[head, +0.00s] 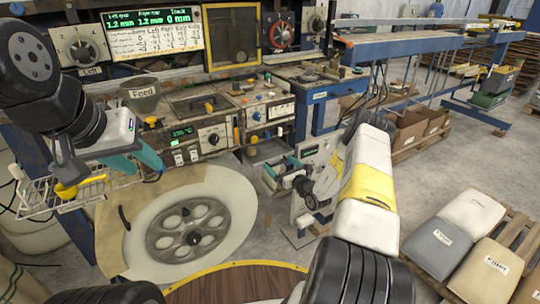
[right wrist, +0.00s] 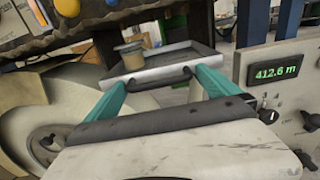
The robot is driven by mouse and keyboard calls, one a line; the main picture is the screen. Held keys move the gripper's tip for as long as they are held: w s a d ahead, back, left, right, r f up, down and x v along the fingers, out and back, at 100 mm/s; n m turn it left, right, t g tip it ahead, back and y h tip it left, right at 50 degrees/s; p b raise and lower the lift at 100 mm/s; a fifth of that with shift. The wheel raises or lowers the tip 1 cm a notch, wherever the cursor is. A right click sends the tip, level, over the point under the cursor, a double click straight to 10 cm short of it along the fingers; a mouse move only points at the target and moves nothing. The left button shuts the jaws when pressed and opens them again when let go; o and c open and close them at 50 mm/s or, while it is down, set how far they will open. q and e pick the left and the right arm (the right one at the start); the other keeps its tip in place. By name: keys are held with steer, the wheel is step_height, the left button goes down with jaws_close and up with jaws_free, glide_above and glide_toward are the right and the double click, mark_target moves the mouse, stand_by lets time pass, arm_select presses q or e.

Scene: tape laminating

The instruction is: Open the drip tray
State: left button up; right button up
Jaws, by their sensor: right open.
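The drip tray (right wrist: 165,70) is a shallow grey metal tray with a raised rim, centred in the right wrist view. A small tan cup (right wrist: 131,55) is in it. In the head view the tray (head: 268,185) is low beneath the machine's control panel, partly hidden by my right gripper. My right gripper (right wrist: 158,77) is open, its teal fingertips spread at the tray's front wall; contact is unclear. It also shows in the head view (head: 283,168). My left gripper (head: 136,160) is open at the left, above a wire basket, away from the tray.
A large round reel (head: 160,240) stands left of the tray. A panel with a green display (right wrist: 276,73) is close on the right. The Feed pot (head: 141,97) and knob panels are above. Filled sacks (head: 436,248) lie on a pallet at the right.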

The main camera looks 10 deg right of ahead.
steer(key=shift+w+a, duration=0.15)
steer(key=shift+w, duration=0.25)
steer(key=c, duration=1.8)
steer(key=v, duration=1.8)
steer(key=shift+d+r, duration=0.15)
steer(key=shift+d, duration=0.05)
steer(key=o, duration=1.8)
steer(key=shift+s, duration=0.15)
steer(key=v, duration=0.7)
steer(key=shift+s, duration=0.3)
